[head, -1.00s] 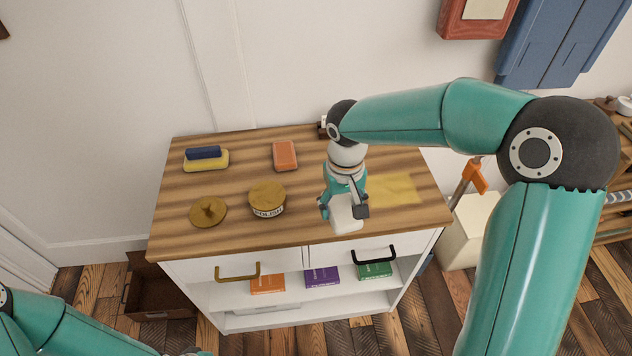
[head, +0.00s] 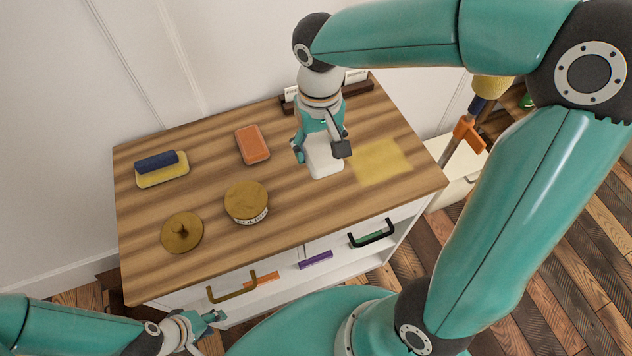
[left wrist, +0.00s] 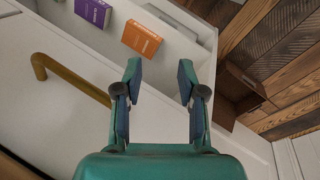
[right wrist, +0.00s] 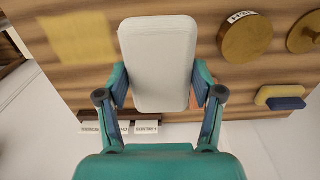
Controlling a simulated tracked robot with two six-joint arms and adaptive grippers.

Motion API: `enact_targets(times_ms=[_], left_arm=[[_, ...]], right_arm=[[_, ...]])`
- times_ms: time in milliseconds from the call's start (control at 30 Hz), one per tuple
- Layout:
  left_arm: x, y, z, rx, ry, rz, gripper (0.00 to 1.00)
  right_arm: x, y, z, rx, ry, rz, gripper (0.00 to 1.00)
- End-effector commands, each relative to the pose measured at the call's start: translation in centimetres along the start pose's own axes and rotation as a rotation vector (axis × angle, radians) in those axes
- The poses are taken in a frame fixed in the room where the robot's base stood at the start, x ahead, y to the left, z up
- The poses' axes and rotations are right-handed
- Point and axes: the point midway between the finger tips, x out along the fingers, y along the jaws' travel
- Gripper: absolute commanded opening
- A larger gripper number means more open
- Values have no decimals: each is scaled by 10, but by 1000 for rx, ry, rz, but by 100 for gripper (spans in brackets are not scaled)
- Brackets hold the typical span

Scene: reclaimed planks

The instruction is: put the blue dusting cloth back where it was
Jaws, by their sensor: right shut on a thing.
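A dark blue piece (head: 157,160) lies on a yellow block (head: 165,178) at the left of the wooden top (head: 215,215); I cannot tell whether it is the dusting cloth. Both also show in the right wrist view. A flat yellow patch (head: 381,160) lies at the right of the top. My right gripper (head: 322,150) is shut on a white, rounded block (right wrist: 158,62), left of the patch; whether the block touches the top is unclear. My left gripper (left wrist: 158,85) is open and empty, in front of the cabinet near the brass handle (left wrist: 70,78).
A round polish tin (head: 247,200), a round brown lid (head: 182,233) and an orange block (head: 253,145) stand on the top. White label cards (head: 355,76) stand at the back edge. Small boxes (left wrist: 142,38) lie on the shelf below. A black handle (head: 372,234) juts out.

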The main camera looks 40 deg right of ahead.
Motion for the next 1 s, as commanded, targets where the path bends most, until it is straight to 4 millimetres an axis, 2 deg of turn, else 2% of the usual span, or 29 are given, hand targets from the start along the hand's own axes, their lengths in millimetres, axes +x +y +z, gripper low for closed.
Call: enact_targets(times_ms=[33, 100, 333, 567, 833, 1000], left_arm=[[2, -1, 0, 0, 0, 0, 40], [2, -1, 0, 0, 0, 0, 40], [5, -2, 0, 0, 1, 0, 40], [6, -2, 0, 0, 1, 0, 40], [9, -3, 0, 0, 1, 0, 40], [9, -3, 0, 0, 1, 0, 40]], right_arm=[[16, 1, 1, 0, -7, 3, 29], [35, 0, 1, -1, -8, 2, 29], [87, 0, 1, -1, -5, 2, 29], [104, 1, -1, 0, 0, 1, 29], [140, 1, 0, 1, -2, 1, 29], [144, 1, -1, 1, 1, 0, 29]])
